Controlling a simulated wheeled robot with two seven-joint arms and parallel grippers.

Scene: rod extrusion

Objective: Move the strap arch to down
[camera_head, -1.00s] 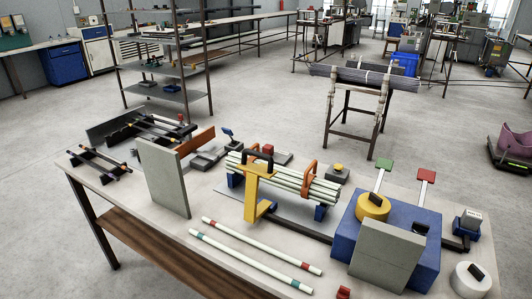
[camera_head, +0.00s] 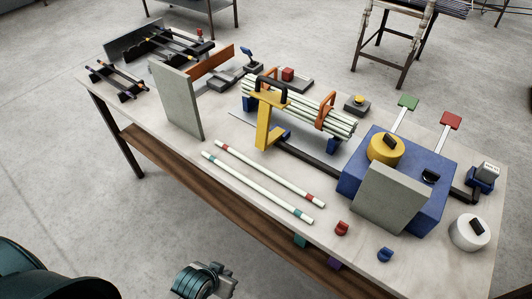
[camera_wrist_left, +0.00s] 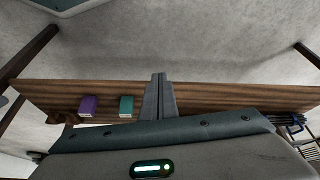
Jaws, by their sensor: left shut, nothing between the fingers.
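Two orange arches stand over the bundle of pale rods (camera_head: 300,108) on the table. The right arch (camera_head: 326,112) shows clearly and stands upright around the bundle. The other (camera_head: 264,83) is partly hidden by a yellow post (camera_head: 266,122) with a black handle. I cannot tell which one is the strap arch. My left gripper (camera_head: 205,283) is low at the bottom edge of the head view, in front of the table and far from the arches. In the left wrist view its fingers (camera_wrist_left: 158,97) are together and empty. My right gripper is not in view.
A blue box (camera_head: 435,200) with a grey panel (camera_head: 388,198) stands right on the table (camera_head: 235,215). Two loose banded rods lie in front. A tall grey panel (camera_head: 176,98) stands left. Teal (camera_wrist_left: 126,106) and purple (camera_wrist_left: 88,106) blocks sit on the lower shelf (camera_wrist_left: 220,97).

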